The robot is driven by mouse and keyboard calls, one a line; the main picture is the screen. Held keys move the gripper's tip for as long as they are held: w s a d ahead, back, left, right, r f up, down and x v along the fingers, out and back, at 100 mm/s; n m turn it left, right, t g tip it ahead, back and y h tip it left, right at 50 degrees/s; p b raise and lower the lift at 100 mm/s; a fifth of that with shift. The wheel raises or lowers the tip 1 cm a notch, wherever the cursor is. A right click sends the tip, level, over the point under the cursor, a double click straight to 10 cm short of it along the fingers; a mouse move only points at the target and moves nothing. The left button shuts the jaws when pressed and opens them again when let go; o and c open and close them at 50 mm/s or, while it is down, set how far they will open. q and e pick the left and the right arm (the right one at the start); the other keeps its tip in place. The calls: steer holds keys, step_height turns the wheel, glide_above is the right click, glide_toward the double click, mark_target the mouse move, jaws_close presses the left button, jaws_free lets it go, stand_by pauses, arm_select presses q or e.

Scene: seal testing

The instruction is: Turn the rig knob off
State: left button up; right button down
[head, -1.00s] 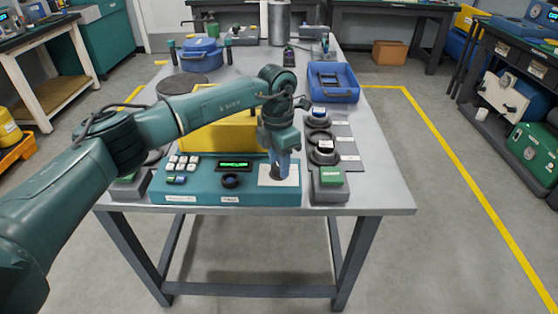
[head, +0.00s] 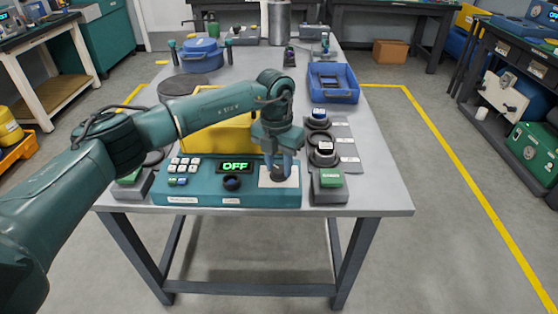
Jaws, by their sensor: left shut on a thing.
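The teal rig (head: 200,199) stands at the front of the grey table. Its display (head: 235,166) reads OFF in green letters. The dark rig knob (head: 279,178) sits on a white plate (head: 293,181) at the rig's right end. My left gripper (head: 280,172) points down from above with its blue-grey fingers on either side of the knob, shut on it. The fingers hide part of the knob. My right gripper is not in view.
White buttons (head: 183,163) and a dark round part (head: 232,183) are on the rig. A yellow case (head: 215,138) stands behind it. A grey box with a green label (head: 331,180) is close on the right, and a blue tray (head: 333,82) lies further back.

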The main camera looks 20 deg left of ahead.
mark_target(276, 167)
arm_select(q)
steer(key=shift+n, duration=1.1)
steer(key=o, duration=1)
steer(key=shift+c, duration=0.2)
step_height(276, 167, up, 13)
steer(key=shift+a+r, duration=0.15)
steer(key=shift+a, duration=0.2)
